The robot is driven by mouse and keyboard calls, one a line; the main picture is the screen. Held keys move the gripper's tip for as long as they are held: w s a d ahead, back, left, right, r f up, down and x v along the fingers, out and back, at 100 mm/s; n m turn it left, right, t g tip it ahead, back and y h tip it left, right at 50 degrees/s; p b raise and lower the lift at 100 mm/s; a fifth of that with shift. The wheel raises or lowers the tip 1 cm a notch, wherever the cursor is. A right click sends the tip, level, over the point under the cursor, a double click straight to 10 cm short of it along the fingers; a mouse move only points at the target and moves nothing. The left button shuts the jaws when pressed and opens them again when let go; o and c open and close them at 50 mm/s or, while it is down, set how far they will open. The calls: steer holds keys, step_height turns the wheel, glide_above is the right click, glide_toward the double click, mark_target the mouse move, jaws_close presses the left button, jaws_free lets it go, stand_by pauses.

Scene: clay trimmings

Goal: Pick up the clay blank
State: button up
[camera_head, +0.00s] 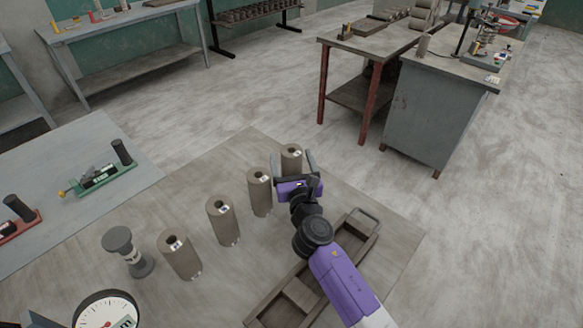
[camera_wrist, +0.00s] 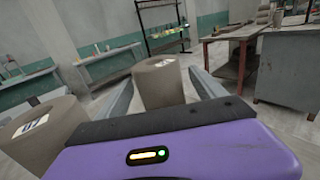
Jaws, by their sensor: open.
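Several grey-brown clay blanks, upright cylinders with a hole in the top and a small white label, stand in a row on the table. The farthest blank (camera_head: 291,154) is at my gripper (camera_head: 294,166). In the wrist view this blank (camera_wrist: 160,86) stands between the two open fingers, its lower part hidden by my gripper body. I cannot tell whether either finger touches it. The neighbouring blank (camera_head: 259,192) stands just to the left, and a blank shows large at the left of the wrist view (camera_wrist: 38,135). My gripper is open and holds nothing.
Two more blanks (camera_head: 222,220) (camera_head: 180,254) continue the row toward the near left. A divided tray (camera_head: 366,236) lies under my arm at right.

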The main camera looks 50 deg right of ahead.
steer(key=shift+w+d, duration=0.15)
jaws_close()
steer(key=shift+r, duration=0.1)
steer(key=shift+r, duration=0.1)
stand_by(0.3)
